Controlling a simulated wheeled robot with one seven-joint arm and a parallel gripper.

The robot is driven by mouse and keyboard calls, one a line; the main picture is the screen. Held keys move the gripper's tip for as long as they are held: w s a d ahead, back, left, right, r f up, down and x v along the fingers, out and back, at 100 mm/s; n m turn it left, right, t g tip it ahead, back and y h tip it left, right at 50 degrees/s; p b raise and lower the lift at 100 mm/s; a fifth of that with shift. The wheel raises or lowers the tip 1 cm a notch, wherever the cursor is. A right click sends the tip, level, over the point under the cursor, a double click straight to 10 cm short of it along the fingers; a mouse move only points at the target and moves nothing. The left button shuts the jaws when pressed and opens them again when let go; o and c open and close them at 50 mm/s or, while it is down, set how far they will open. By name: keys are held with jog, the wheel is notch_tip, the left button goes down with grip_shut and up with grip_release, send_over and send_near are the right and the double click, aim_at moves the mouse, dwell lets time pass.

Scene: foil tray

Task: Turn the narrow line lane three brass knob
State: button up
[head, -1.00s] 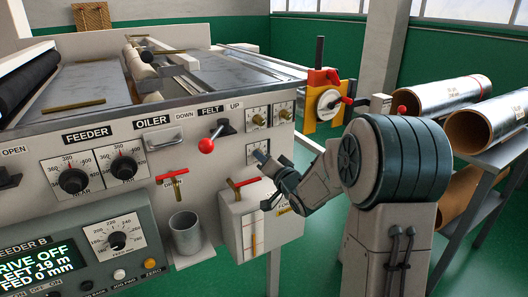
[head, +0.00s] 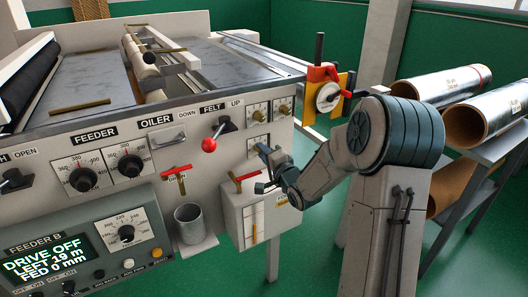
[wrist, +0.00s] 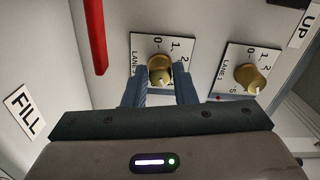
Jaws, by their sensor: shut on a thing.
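The brass knob of the lane three dial (wrist: 160,68) sits on a small white scale plate in the wrist view. My gripper (wrist: 161,86) has one finger on each side of this knob and is shut on it. The digits 0, 1 and 2 show around the knob; the lane label is small and partly covered by a finger. In the head view my gripper (head: 264,153) is at the lower left dial plate (head: 257,142) on the machine's front and hides the knob there.
A second brass knob (wrist: 249,79) is close beside it. A red handle (wrist: 94,35) stands out nearby; it also shows in the head view (head: 246,177). A red ball lever (head: 209,145) is left of the dials. A metal cup (head: 188,225) stands lower left.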

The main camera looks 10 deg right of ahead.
dwell(0.4)
jog(key=o, duration=1)
jog(key=shift+d, duration=0.1)
jog(key=shift+s, duration=0.1)
jog(key=v, duration=1.3)
jog(key=shift+s+d+p, duration=0.15)
jog(key=shift+s+p, duration=0.15)
jog(key=shift+p, duration=0.05)
